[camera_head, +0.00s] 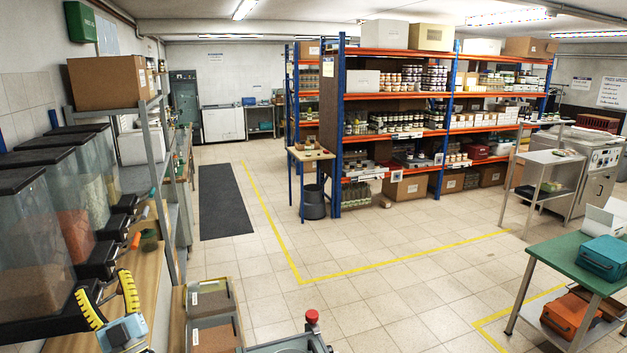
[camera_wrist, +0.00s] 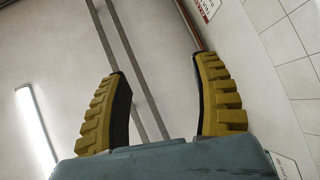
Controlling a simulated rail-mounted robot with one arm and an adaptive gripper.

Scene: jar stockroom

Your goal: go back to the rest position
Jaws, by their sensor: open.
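My gripper (camera_head: 110,298) shows at the lower left of the head view, with its yellow ribbed fingers spread apart and pointing up. Nothing is between them. It is in front of the clear bulk dispensers (camera_head: 30,240) and above the wooden counter (camera_head: 150,285). In the wrist view my gripper (camera_wrist: 163,100) is open and empty, facing the ceiling and the upper wall.
Grey bins (camera_head: 212,315) stand low beside the counter. A metal shelf with a cardboard box (camera_head: 108,82) rises behind the dispensers. A green-topped table (camera_head: 585,262) is at the right. Orange shelving (camera_head: 400,95) with jars is farther back. The tiled floor (camera_head: 390,280) between is clear.

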